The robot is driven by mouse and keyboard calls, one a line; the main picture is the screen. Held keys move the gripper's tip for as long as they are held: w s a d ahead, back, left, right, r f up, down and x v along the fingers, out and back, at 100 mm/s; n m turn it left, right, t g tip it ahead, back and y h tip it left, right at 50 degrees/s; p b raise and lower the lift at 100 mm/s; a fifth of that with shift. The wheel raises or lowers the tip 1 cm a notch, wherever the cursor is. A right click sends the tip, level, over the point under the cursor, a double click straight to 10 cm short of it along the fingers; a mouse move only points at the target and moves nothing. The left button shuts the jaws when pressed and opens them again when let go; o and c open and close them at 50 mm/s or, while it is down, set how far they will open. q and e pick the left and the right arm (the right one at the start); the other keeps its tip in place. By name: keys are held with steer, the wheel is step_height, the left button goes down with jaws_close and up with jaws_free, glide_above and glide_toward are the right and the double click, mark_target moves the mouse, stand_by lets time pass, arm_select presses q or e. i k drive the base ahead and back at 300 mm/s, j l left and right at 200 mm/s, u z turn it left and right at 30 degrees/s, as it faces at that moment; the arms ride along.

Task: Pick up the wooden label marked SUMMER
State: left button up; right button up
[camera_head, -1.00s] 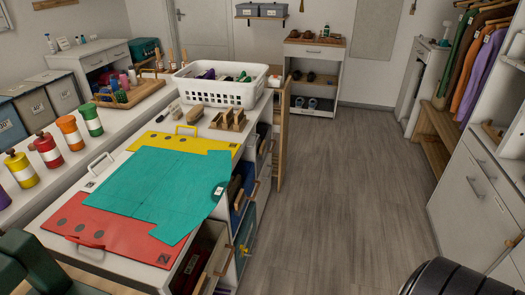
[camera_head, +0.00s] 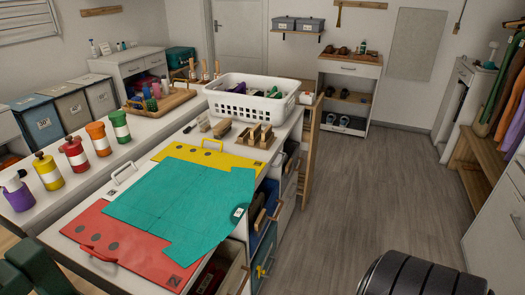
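I cannot make out any label reading SUMMER in the head view. A small wooden rack with upright pieces (camera_head: 258,137) stands on the white counter (camera_head: 60,232), in front of the white basket (camera_head: 250,98). Small wooden blocks (camera_head: 221,129) lie to its left; any writing on them is too small to read. Neither of my grippers is in view. A black ribbed part of mine shows at the lower right edge.
A teal sheet (camera_head: 180,205) lies over a red folder (camera_head: 105,238) and a yellow folder (camera_head: 205,155). Coloured bottles (camera_head: 73,152) line the left counter. Open drawers (camera_head: 225,275) jut from the counter's right side. The grey floor (camera_head: 365,190) to the right is clear.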

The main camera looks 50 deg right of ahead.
mark_target(289, 166)
steer(key=l+u, duration=0.3)
steer(key=l, duration=0.9)
steer(key=l+u, duration=0.3)
steer(key=l, duration=0.95)
